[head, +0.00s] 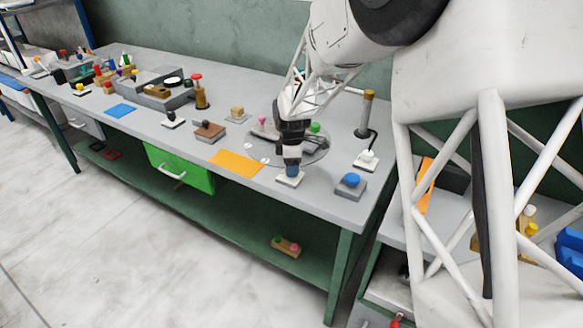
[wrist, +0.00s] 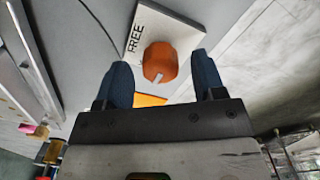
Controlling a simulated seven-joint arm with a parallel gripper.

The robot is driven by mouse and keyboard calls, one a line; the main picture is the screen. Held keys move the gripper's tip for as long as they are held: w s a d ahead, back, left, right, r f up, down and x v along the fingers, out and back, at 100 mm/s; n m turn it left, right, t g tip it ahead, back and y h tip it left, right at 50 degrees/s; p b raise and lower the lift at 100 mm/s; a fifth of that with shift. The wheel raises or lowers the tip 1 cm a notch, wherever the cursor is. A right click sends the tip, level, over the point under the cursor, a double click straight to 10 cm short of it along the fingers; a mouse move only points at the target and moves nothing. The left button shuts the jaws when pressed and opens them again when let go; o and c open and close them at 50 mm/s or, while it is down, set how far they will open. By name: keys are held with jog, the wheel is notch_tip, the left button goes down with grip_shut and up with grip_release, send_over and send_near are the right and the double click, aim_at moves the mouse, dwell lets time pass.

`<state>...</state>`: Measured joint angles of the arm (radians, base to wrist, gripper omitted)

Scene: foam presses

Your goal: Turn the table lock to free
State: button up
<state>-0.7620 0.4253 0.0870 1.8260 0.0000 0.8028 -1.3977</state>
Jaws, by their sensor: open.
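The table lock is a small white plate (wrist: 172,22) with an orange knob (wrist: 160,62) and the printed word FREE beside the knob. A short pale pointer mark on the knob faces the lower edge of the wrist view, away from that word. In the head view the white plate (head: 290,179) lies near the table's front edge, and the knob is hidden behind my gripper (head: 291,168). My gripper (wrist: 161,68) is open, its two blue fingers on either side of the knob in the wrist view.
A grey box with a blue button (head: 351,184) stands close to the right. An orange mat (head: 237,163) lies to the left. Behind are a round turntable (head: 310,152) with items on it and a post (head: 365,113). The table's front edge is near.

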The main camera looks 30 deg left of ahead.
jog(key=shift+f, duration=0.7)
jog(key=c, duration=0.9)
